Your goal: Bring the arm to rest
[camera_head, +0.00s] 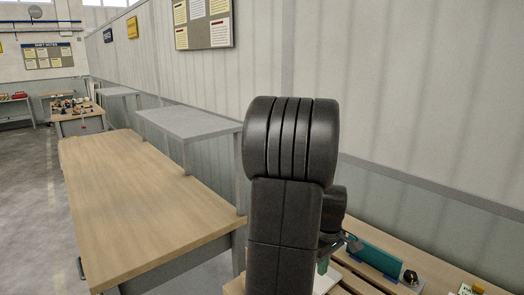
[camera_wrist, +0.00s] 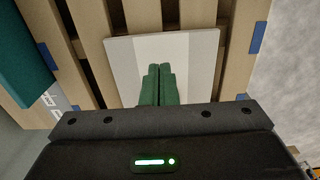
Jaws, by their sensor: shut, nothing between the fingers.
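My gripper (camera_wrist: 157,72) shows in the wrist view with its two green fingers together and nothing between them. It points at a flat pale panel (camera_wrist: 190,45) that lies on a wooden slatted pallet (camera_wrist: 243,25). I cannot tell the height of the fingertips above the panel. In the head view my dark arm (camera_head: 288,200) stands raised in the middle and hides much of what is behind it. My gripper is mostly hidden there behind the arm.
A wooden bench (camera_head: 130,185) with a raised grey shelf (camera_head: 190,123) stands to the left along the wall. A teal object (camera_head: 376,256) stands on the slatted wood at lower right; a teal block (camera_wrist: 22,55) shows in the wrist view. Grey floor is open at far left.

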